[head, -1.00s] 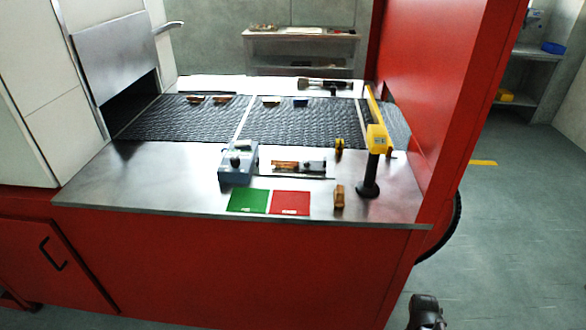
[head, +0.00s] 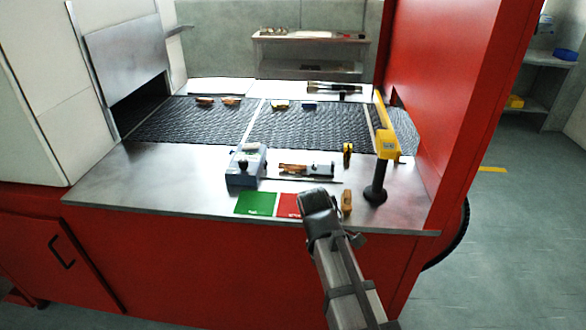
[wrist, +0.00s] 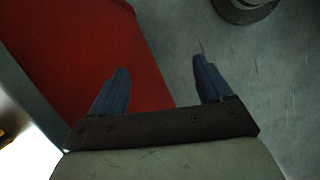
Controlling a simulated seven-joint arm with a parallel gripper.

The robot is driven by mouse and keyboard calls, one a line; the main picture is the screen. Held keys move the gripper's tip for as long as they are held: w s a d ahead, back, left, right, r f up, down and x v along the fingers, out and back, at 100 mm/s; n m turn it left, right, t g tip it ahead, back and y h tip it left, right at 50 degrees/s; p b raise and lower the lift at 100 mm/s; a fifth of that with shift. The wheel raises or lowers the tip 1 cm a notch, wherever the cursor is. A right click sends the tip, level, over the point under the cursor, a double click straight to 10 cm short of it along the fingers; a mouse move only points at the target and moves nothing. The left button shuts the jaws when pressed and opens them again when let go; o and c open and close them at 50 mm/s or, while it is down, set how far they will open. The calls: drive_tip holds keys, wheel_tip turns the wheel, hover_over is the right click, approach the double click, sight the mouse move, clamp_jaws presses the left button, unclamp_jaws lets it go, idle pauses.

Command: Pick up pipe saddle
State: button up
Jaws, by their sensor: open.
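My gripper (wrist: 160,72) is open and empty in the wrist view, its two blue fingers apart above red panelling and grey floor. In the head view my arm reaches up from the bottom, its end in front of the steel counter near the red card. Several small parts lie on the black mesh belt (head: 190,122): brownish pieces (head: 205,101) and (head: 231,101), a yellowish piece (head: 279,105) and a blue piece (head: 309,106). They are too small to tell which, if any, is the pipe saddle. My gripper is well short of them and touches none.
The steel counter (head: 130,185) holds a grey-blue box (head: 246,165), a tray of tools (head: 305,169), a green card (head: 256,204), a red card (head: 288,205), a wooden block (head: 346,201) and a yellow-topped post (head: 388,145). A red wall (head: 455,110) bounds the right. The counter's left is clear.

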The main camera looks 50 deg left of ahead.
drive_tip(key=s+a+r+n, duration=0.2)
drive_tip(key=s+a+r, duration=0.2)
drive_tip(key=a+r, duration=0.45)
drive_tip(key=g+y, duration=0.2)
drive_tip(key=y, duration=0.1)
approach(293, 164)
wheel_tip(293, 164, down, 4)
drive_tip(key=shift+s+r+n, duration=0.1)
drive_tip(key=shift+r+n, duration=0.1)
drive_tip(key=shift+n, duration=0.2)
drive_tip(key=shift+a+f, duration=0.1)
drive_tip(key=shift+f, duration=2.75)
drive_tip(key=shift+c, duration=0.4)
drive_tip(key=shift+r, duration=0.1)
drive_tip(key=c, duration=1.3)
